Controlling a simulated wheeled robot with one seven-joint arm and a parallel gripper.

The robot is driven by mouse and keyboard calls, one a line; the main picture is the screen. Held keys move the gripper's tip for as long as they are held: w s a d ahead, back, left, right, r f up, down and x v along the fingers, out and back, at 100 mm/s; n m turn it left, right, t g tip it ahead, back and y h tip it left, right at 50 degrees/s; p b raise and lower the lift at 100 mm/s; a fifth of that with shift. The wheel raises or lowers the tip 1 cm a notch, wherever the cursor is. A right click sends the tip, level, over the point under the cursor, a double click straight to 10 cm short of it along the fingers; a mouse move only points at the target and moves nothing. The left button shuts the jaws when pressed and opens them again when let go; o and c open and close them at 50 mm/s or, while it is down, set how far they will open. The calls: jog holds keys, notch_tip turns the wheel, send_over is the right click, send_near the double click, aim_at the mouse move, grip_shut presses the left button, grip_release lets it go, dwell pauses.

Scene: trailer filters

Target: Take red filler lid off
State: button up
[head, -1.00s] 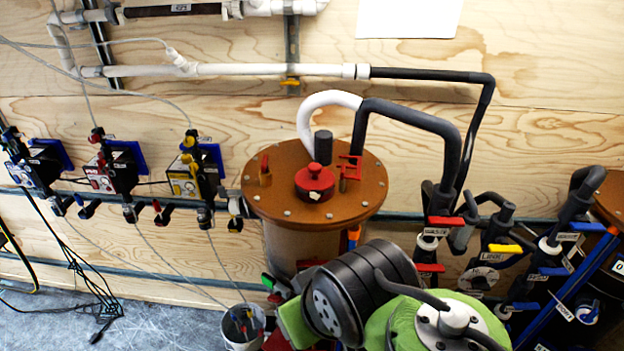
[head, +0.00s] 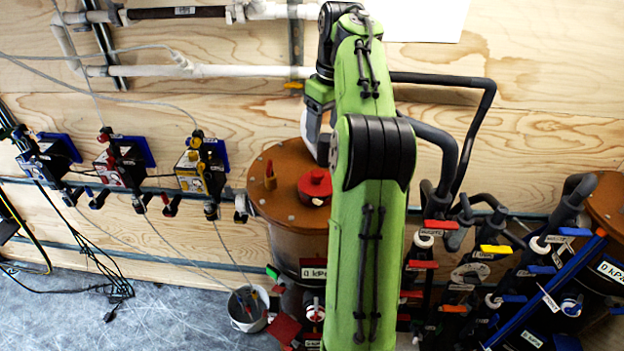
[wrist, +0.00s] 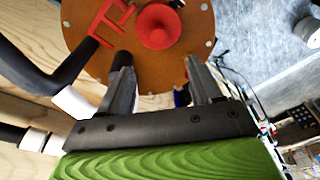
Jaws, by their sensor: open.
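The red filler lid (head: 315,184) sits on the brown round top of the tank (head: 284,207) in the head view, partly hidden by my green arm. In the wrist view the red lid (wrist: 158,26) shows its round knob and lies just beyond the fingertips, roughly between their lines. My gripper (wrist: 156,72) is open and empty, its two fingers apart over the brown top (wrist: 95,58). No contact with the lid shows. In the head view the gripper fingers are hidden behind my arm.
A red bracket (wrist: 103,28) stands on the tank top close to one finger. Dark hoses (head: 440,150) rise beside the tank. Valves with coloured handles (head: 440,224) crowd the right. Pumps (head: 122,163) hang at left. A white bucket (head: 246,309) stands on the floor.

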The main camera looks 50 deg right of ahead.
send_over(318, 172)
jog(key=f, duration=0.5)
jog(key=s+f, duration=0.1)
jog(key=f, duration=0.1)
jog(key=shift+a+f, duration=0.15)
jog(key=shift+f, duration=0.2)
jog(key=f, duration=0.4)
jog(key=w+f, duration=0.1)
jog(key=f, duration=0.1)
jog(key=shift+s+r, duration=0.1)
jog(key=shift+s, duration=0.05)
jog(key=c, duration=1.1)
notch_tip(318, 172, up, 10)
